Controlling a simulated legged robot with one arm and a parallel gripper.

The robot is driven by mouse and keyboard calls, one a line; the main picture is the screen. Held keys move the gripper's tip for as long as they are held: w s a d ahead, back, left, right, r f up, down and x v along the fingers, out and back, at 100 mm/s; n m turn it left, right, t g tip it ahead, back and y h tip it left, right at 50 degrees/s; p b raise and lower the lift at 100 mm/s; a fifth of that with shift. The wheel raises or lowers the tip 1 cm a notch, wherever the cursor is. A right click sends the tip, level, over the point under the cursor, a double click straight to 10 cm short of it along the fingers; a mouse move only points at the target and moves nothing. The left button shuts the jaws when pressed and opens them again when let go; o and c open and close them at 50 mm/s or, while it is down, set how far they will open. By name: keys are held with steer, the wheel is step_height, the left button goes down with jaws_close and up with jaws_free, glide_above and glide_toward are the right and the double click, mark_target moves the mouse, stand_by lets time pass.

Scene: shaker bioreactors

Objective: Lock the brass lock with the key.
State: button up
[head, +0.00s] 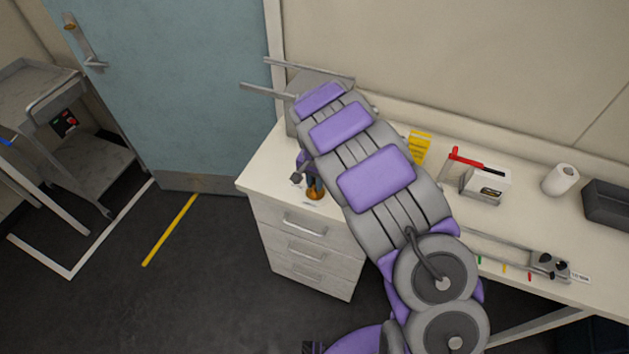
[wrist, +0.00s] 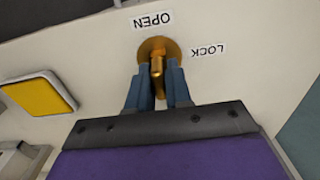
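In the wrist view, the round brass lock (wrist: 158,49) is set in a pale surface. A brass key (wrist: 157,69) stands at the lock, lined up roughly with the OPEN label (wrist: 152,20); the LOCK label (wrist: 207,50) is to the right. Both labels read upside down. My gripper (wrist: 160,72) has its two blue fingers on either side of the key, close against it, and looks shut on it. The fingers partly hide the key and lock. In the head view, my gripper (head: 313,185) is low at the left end of the counter, over the brass lock (head: 315,195).
The counter (head: 262,178) has drawers (head: 305,222) below. A yellow item (head: 419,147), a red-handled tool (head: 475,162), a white box (head: 486,186), a paper roll (head: 560,179) and a dark bin (head: 607,203) stand to the right. A cart (head: 93,160) is at far left.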

jaws_close()
steer(key=shift+s+f, duration=0.1)
steer(key=shift+f, duration=0.2)
stand_by(0.3)
steer(key=n+p, duration=0.1)
steer(key=n, duration=0.3)
steer(key=shift+p, duration=0.3)
steer(key=shift+n, duration=0.4)
steer(key=shift+s, duration=0.1)
